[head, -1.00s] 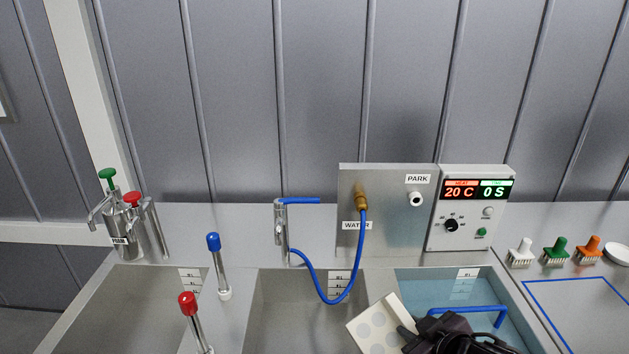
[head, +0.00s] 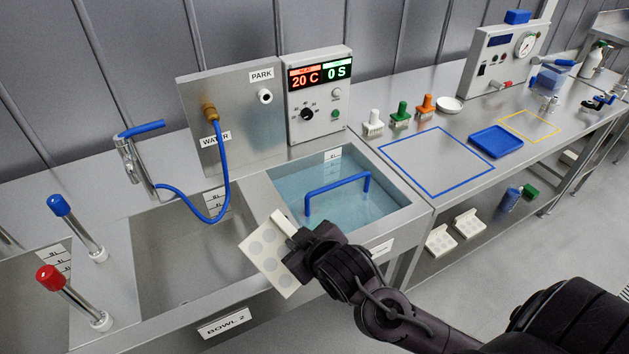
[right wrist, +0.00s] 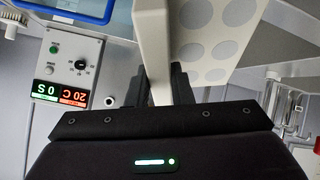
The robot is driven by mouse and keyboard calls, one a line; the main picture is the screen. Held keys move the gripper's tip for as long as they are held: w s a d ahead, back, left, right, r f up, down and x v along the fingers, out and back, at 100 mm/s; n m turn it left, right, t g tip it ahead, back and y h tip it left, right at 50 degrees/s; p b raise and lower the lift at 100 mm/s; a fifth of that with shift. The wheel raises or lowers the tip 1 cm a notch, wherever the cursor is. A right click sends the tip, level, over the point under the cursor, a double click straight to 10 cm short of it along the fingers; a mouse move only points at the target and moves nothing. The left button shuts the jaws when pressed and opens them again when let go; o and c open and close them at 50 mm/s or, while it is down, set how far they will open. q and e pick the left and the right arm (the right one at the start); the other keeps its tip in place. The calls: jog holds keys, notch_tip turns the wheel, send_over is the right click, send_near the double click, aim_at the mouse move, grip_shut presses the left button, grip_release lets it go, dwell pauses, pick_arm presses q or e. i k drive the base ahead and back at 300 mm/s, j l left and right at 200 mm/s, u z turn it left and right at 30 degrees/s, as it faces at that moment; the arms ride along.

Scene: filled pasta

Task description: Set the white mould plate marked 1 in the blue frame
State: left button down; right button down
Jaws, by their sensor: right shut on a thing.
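A white mould plate (head: 268,262) with grey round spots is held tilted by my right gripper (head: 298,240), over the front edge between the middle basin and the water basin. In the right wrist view the fingers (right wrist: 160,88) are shut on the plate's pale edge strip, and its spotted face (right wrist: 208,42) shows on the right. I see no number on it. The blue frame (head: 437,161) is a blue square outline on the steel counter, right of the water basin and apart from the plate. Its inside is empty. My left gripper is not in view.
The water basin (head: 410,213) with a blue handle (head: 338,183) in it lies between plate and frame. Brushes (head: 400,115) and a white dish (head: 449,105) stand behind the frame. A blue tray (head: 496,141) is right of it. Two similar plates (head: 441,240) lie on the lower shelf.

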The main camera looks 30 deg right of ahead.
aim_at(442, 162)
jog(key=k+l, duration=0.1)
jog(key=l, duration=1.8)
jog(key=k+z, duration=0.05)
jog(key=k, duration=0.05)
